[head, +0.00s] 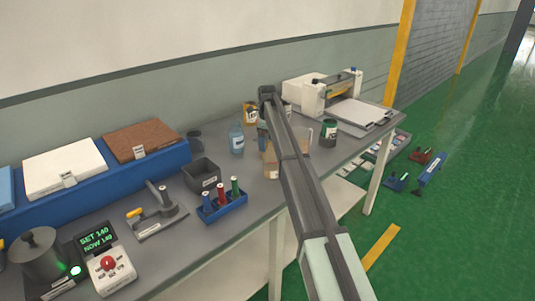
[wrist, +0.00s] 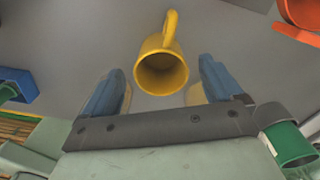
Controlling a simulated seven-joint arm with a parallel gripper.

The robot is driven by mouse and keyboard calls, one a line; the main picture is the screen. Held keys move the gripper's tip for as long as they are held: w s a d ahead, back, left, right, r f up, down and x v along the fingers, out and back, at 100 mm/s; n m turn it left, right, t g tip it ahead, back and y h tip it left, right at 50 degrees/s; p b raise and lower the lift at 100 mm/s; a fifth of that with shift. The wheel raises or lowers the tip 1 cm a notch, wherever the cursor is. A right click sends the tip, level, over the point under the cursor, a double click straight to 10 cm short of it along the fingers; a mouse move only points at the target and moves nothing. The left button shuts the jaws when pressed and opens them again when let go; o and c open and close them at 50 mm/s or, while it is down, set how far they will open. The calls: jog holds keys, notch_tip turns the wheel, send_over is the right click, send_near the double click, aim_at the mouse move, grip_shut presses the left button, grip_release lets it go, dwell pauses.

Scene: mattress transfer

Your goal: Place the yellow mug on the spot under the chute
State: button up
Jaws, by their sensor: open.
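The yellow mug (wrist: 163,72) shows in the wrist view with its open mouth towards the camera and its handle pointing up the picture. My gripper (wrist: 162,82) is open, with one blue finger on each side of the mug. I see no clear contact between the fingers and the mug. In the head view my arm reaches over the far part of the bench, and I cannot clearly make out the mug there. I cannot identify the chute or the spot under it with certainty; a white machine (head: 312,97) stands at the bench's far end.
A dark green can (head: 328,133) and a blue-labelled bottle (head: 237,138) stand near my arm. In the wrist view, an orange object (wrist: 303,12) is at the upper right.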

jog(key=shift+f, duration=0.6)
jog(key=c, duration=1.5)
jog(key=shift+r, duration=0.1)
jog(key=shift+c, duration=0.2)
